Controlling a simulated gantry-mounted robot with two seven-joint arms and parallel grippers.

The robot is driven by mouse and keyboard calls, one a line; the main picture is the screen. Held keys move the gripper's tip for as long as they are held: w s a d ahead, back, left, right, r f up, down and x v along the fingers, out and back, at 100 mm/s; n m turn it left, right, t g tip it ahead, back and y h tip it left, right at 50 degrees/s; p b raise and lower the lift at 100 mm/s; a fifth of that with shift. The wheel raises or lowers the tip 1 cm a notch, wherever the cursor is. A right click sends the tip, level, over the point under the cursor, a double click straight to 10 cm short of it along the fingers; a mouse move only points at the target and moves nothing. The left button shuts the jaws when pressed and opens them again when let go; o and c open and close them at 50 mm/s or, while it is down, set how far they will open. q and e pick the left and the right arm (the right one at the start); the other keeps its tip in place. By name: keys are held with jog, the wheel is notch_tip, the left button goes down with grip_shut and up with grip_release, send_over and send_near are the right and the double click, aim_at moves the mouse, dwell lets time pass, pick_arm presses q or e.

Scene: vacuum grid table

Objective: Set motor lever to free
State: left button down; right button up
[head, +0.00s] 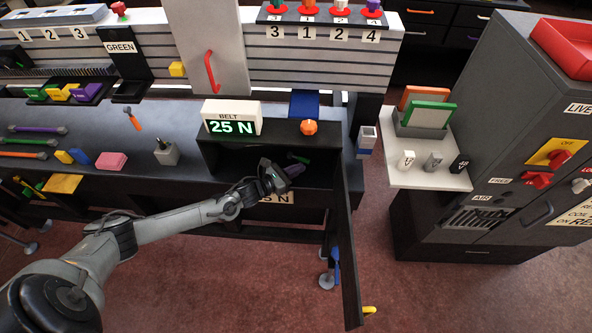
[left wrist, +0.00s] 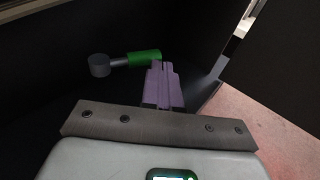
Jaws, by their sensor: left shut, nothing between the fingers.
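A red lever (head: 538,180) sits on the side of the grey cabinet (head: 480,110) at the right, beside a small FREE label (head: 499,181). A second red switch (head: 560,157) sits on a yellow OFF plate (head: 551,151) just above it. I cannot tell for sure which one is the motor lever. My left gripper (head: 290,170) is far to the left of both, at the open compartment under the BELT display. Its purple fingers are shut and empty in the left wrist view (left wrist: 162,85). My right gripper is not in view.
A green-and-grey part (left wrist: 130,59) lies in the dark compartment beyond my left fingertips. The compartment door (head: 346,240) stands open between my left gripper and the cabinet. A white shelf (head: 430,177) with small blocks juts out before the cabinet.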

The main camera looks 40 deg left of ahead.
pick_arm(q)
jog(key=shift+w, duration=0.35)
jog(key=shift+d, duration=0.1)
dwell(0.4)
